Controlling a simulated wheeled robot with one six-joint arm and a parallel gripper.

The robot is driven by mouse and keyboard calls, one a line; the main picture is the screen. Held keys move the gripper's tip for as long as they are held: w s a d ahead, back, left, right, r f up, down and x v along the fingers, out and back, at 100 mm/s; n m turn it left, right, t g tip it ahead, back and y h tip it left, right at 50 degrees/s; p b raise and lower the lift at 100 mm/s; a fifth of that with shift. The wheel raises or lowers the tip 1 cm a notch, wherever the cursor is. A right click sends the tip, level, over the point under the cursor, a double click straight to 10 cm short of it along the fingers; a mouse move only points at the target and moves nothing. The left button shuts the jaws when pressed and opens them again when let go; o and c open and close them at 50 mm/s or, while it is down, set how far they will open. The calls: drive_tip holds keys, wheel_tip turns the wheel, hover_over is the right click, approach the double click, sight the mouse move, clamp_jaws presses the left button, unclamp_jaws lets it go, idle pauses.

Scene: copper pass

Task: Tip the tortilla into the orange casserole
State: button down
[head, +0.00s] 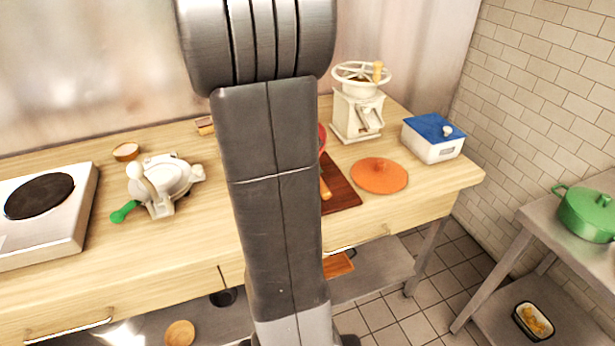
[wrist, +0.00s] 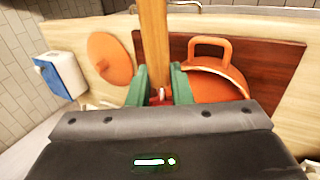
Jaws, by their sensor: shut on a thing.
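In the wrist view my gripper (wrist: 159,92), with green fingertips, is shut on a wooden handle (wrist: 154,42). The end of a wooden handle also shows beside my arm in the head view (head: 325,190). What the handle belongs to is hidden behind my gripper. The orange casserole (wrist: 218,85) shows partly in the wrist view, with a loop handle, over a dark red-brown board (wrist: 275,67). Its lower part is hidden by my gripper. An orange round lid (head: 379,175) lies apart on the counter. I cannot see the tortilla in either view.
A white box with a blue lid (head: 433,138) and a cream hand-cranked mill (head: 358,108) stand right of my arm. Left are a white appliance with a green handle (head: 165,183) and a hotplate (head: 40,200). A green pot (head: 588,213) stands on a side table.

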drive_tip(key=shift+w+d+f+t+h+b, duration=0.15)
drive_tip(key=shift+t+h+b, duration=0.1)
drive_tip(key=shift+h+b, duration=0.7)
drive_tip(key=shift+d+r+t+h+b, duration=0.1)
drive_tip(key=shift+d+t+h+b, duration=0.15)
drive_tip(key=shift+h+b, duration=0.7)
drive_tip(key=shift+w+d+f+t+h+b, duration=0.1)
drive_tip(key=shift+t+h+b, duration=0.25)
drive_tip(key=shift+b, duration=1.05)
drive_tip(key=shift+d+t+h+b, duration=0.1)
drive_tip(key=shift+t+h+b, duration=0.15)
drive_tip(key=shift+h+b, duration=0.75)
drive_tip(key=h+b, duration=0.1)
drive_tip(key=b, duration=0.1)
drive_tip(key=a+t+h+b, duration=0.1)
drive_tip(key=h+b, duration=0.1)
drive_tip(key=f+h+b, duration=0.1)
drive_tip(key=b, duration=0.1)
drive_tip(key=shift+s+a, duration=0.2)
drive_tip(key=shift+s, duration=0.05)
drive_tip(key=shift+s+a+f+t+h+b, duration=0.25)
drive_tip(key=shift+a+t+h+b, duration=0.25)
drive_tip(key=shift+h+b, duration=0.7)
drive_tip(key=shift+s+a+f+t+h+b, duration=0.25)
drive_tip(key=shift+a+h+b, duration=0.5)
drive_tip(key=shift+b, duration=0.85)
drive_tip(key=shift+s+a+f+t+h+b, duration=0.15)
drive_tip(key=shift+a+t+h+b, duration=0.35)
drive_tip(key=shift+h+b, duration=0.75)
